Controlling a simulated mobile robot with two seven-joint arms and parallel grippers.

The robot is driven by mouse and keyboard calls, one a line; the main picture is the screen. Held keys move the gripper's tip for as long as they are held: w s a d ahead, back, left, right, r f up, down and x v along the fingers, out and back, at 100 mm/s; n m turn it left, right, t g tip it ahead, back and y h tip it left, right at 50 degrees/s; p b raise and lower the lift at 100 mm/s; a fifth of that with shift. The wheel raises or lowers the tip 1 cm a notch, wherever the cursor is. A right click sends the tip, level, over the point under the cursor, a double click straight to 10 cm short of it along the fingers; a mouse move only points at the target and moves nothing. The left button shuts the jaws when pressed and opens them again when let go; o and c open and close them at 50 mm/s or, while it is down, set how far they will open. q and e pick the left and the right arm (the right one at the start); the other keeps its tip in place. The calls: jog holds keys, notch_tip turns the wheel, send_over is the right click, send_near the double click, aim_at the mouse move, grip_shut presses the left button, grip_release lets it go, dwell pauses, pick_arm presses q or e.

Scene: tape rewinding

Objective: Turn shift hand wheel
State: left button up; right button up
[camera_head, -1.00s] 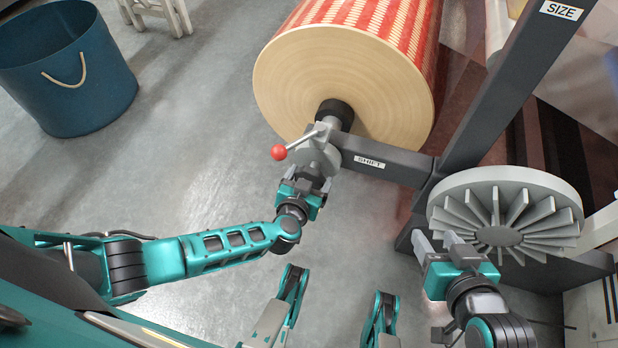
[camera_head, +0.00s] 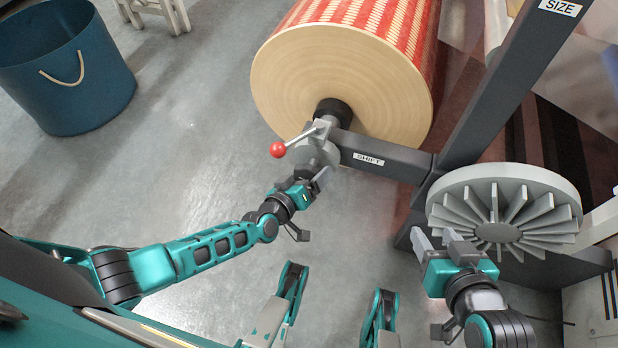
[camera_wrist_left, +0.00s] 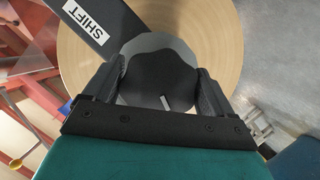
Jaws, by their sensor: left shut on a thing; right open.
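The shift hand wheel (camera_head: 316,154) is a small grey knob at the end of the dark bar labelled SHIFT, below the roll's core. My left gripper (camera_head: 309,181) reaches it from below and is shut on it. In the left wrist view the wheel (camera_wrist_left: 158,72) sits between both fingers, dark grey, and a small pale peg shows on its lower face. A lever with a red ball (camera_head: 278,150) sticks out left, above my left gripper.
A large red and cream patterned roll (camera_head: 340,80) hangs behind the wheel. The SHIFT bar (camera_head: 400,165) joins a dark post (camera_head: 510,75) labelled SIZE. A blue bucket (camera_head: 75,90) stands on the floor at the upper left. The grey floor (camera_head: 190,160) between is clear.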

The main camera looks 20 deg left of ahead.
pick_arm(q)
jog(key=shift+n+h, duration=0.6)
jog(key=shift+n, duration=0.4)
jog(key=shift+r+n+t+h, duration=0.1)
jog(key=shift+n+t+h, duration=0.5)
jog(key=shift+n, duration=0.6)
jog(key=shift+n+t+h, duration=0.3)
jog(key=shift+n, duration=0.6)
jog(key=o, duration=0.8)
jog(key=shift+o, duration=0.2)
